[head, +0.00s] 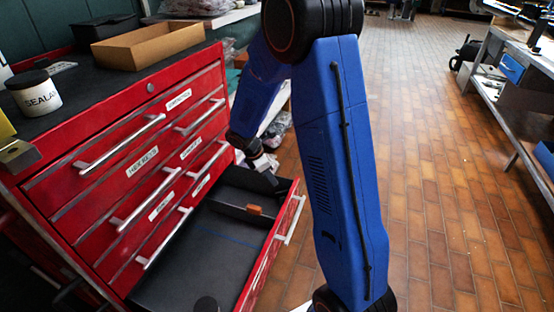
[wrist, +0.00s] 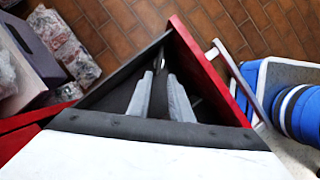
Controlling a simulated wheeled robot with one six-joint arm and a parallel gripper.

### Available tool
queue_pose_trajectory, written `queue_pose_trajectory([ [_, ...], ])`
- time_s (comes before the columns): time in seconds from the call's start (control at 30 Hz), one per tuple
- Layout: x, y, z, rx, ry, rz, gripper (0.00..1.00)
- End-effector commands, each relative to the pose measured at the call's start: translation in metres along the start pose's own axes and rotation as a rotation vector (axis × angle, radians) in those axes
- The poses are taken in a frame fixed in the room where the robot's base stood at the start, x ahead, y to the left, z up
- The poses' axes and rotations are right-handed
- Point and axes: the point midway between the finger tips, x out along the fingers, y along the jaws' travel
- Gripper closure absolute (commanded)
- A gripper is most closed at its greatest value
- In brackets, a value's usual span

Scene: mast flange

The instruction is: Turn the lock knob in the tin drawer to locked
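The open drawer (head: 215,245) is the lowest one showing on the red chest, pulled out, with a dark floor. A dark partition or box (head: 245,195) stands across its far end. A small orange-brown piece (head: 254,209) sits on its near side. My gripper (head: 264,163) is over the far end of the drawer. In the wrist view my gripper (wrist: 160,75) points down into a drawer corner, its two grey fingers apart. A dark upright strip (wrist: 158,95) shows between them; whether they touch it I cannot tell. I cannot make out the lock knob for certain.
The red chest (head: 60,155) has labelled drawers with bar handles. A cardboard tray (head: 150,45) and a sealant jar (head: 35,92) stand on top. The open drawer's front (head: 285,235) juts over the brick floor (head: 440,180). A workbench (head: 515,110) stands at the right.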

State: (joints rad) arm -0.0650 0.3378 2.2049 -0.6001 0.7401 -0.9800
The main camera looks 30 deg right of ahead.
Motion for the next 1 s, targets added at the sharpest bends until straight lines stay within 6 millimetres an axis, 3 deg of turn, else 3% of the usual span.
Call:
queue_pose_trajectory([
  [0.47,-0.078,0.0,0.0,0.0,0.001,0.003,0.81],
  [1.0,-0.126,-0.045,0.024,0.264,0.07,0.039,0.81],
])
